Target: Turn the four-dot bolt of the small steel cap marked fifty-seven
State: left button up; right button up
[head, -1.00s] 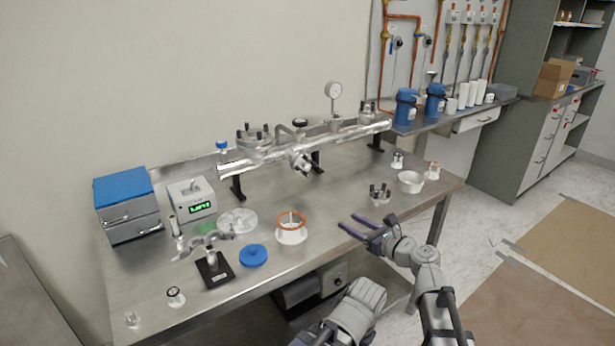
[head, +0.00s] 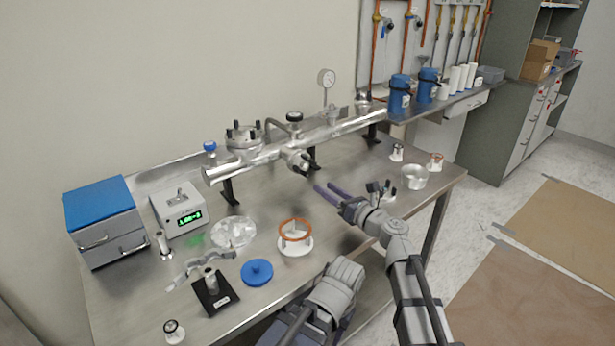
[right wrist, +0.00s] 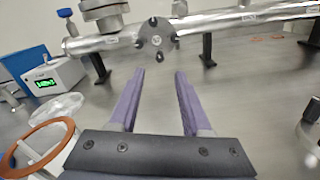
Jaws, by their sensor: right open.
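A small round steel cap (head: 297,160) sits on the front port of the long steel tube (head: 345,130). In the right wrist view the cap (right wrist: 157,40) faces me, with dark bolts around its rim and a pale centre mark. I cannot read the number or the dots on the bolts. My right gripper (head: 323,187) is open and empty, its purple fingers pointing at the cap from the lower right. In the right wrist view its fingertips (right wrist: 160,72) are just below the cap, apart from it. My left gripper is not in view.
A larger bolted flange (head: 243,138) tops the tube's left end, and black stands (head: 229,190) hold the tube up. A white holder with an orange ring (head: 295,235), a blue disc (head: 257,272) and a clear dish (head: 233,232) lie nearer. A white bowl (head: 414,176) stands right.

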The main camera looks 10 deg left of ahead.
aim_at(308, 176)
jog(key=x, duration=0.7)
jog(key=shift+w+a, duration=0.25)
jog(key=shift+a, duration=0.1)
grip_shut()
